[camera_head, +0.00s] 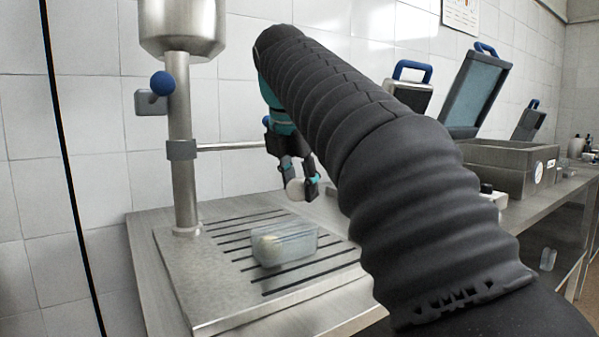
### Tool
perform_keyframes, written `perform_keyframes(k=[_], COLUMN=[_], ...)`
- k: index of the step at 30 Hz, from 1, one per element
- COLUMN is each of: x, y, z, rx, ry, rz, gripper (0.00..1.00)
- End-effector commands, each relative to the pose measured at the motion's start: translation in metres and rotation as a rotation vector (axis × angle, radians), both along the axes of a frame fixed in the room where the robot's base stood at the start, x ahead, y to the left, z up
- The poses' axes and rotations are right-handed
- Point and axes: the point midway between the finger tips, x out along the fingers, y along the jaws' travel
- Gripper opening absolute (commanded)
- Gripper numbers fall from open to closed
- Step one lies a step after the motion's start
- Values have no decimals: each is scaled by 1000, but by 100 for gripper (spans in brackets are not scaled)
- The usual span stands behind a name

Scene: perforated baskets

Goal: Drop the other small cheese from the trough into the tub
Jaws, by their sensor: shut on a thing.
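My gripper (299,188) is shut on a small white cheese (294,190), holding it in the air above the slotted steel surface. The clear tub (298,250) sits on that surface, below and slightly left of my gripper in the picture. A pale round cheese (268,244) shows inside the tub at its left end. A steel trough (497,168) with raised edges stands on the counter at the right; its inside is mostly hidden from this view.
A steel column (180,140) with a hopper (182,28) and a blue knob (162,83) rises left of the tub. A horizontal bar (225,146) runs from it toward my gripper. Open lids with blue handles (474,90) stand at the right. My arm covers the middle.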

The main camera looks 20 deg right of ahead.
Motion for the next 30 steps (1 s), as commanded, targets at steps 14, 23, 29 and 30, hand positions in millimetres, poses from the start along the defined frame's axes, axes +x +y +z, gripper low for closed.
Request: perform_keyframes(k=[14,23,29,30], x=[0,0,0,0], y=[-2,-2,-2,-2], z=[-39,-42,-42,-42], rx=[0,-1,0,0], ry=[0,-1,-1,-1], rz=[-3,-4,-4,-4], gripper=[11,11,11,11])
